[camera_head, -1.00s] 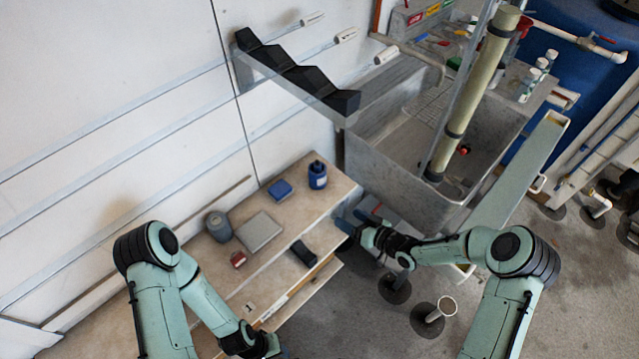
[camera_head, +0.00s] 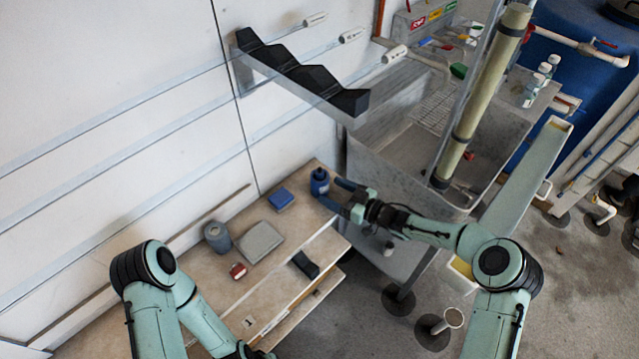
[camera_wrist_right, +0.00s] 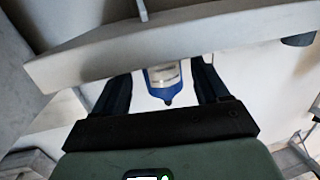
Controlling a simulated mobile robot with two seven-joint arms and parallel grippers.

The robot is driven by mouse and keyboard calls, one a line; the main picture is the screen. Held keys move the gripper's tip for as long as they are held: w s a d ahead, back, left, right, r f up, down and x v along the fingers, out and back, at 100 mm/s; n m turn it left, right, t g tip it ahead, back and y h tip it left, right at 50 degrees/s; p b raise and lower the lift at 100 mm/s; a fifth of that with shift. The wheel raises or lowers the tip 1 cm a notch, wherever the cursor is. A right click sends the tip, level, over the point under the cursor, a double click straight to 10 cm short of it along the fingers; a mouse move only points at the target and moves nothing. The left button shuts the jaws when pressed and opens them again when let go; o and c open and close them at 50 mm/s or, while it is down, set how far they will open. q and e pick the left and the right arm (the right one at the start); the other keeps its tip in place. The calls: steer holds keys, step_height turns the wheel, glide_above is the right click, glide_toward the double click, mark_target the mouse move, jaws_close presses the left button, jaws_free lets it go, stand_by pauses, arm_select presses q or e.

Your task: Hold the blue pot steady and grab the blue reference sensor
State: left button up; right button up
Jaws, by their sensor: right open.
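A black stepped rack (camera_head: 300,75) is on the wall; a metal sink (camera_head: 400,190) stands right.

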mark_target(328, 190)
steer(key=shift+x, duration=2.15)
steer(key=shift+d, duration=0.1)
steer(key=shift+c, duration=0.3)
steer(key=c, duration=0.6)
steer(key=shift+o, duration=0.2)
